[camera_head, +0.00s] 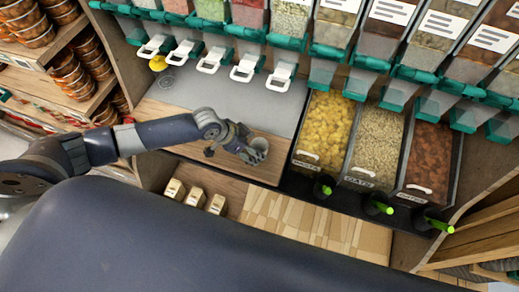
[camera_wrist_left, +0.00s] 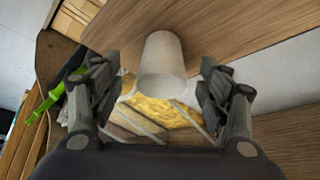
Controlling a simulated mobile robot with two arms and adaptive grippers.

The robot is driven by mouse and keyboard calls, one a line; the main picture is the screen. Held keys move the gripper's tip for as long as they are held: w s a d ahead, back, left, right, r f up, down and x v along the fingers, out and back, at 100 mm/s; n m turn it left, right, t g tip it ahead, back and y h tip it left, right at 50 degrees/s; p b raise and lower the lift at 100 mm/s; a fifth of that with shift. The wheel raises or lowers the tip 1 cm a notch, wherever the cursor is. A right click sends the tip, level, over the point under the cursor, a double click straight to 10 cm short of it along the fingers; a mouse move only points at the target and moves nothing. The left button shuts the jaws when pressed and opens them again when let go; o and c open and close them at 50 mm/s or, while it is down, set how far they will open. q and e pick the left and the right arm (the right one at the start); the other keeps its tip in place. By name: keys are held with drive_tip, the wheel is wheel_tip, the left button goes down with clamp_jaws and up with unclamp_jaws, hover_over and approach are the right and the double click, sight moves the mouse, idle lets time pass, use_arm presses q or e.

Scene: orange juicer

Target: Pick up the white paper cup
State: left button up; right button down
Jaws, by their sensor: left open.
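The white paper cup (camera_head: 259,145) stands on the wooden board at the front of the counter in the head view. In the left wrist view the cup (camera_wrist_left: 162,66) lies between the two fingers, with its open rim facing the camera. My left gripper (camera_head: 245,150) is at the cup; in the wrist view its fingers (camera_wrist_left: 160,88) are spread wide on either side, with a gap to the cup on both sides. The fingers partly hide the cup in the head view. My right gripper is not in view.
Teal-edged dispensers with white handles (camera_head: 243,66) hang above the grey counter (camera_head: 240,98). A yellow object (camera_head: 157,63) sits at the counter's back left. Small boxes (camera_head: 195,197) are below the board.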

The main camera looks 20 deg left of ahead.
sight(259, 149)
use_arm(q)
drive_tip(key=shift+w+p+x, duration=0.15)
drive_tip(key=shift+p+x, duration=0.1)
drive_tip(key=shift+x, duration=1.05)
drive_tip(key=shift+w+p+x, duration=0.15)
drive_tip(key=shift+p+x, duration=0.05)
drive_tip(key=shift+x, duration=1.15)
drive_tip(key=shift+r, duration=0.15)
drive_tip(key=shift+c, duration=0.6)
drive_tip(key=c, duration=0.6)
drive_tip(key=shift+c, duration=0.2)
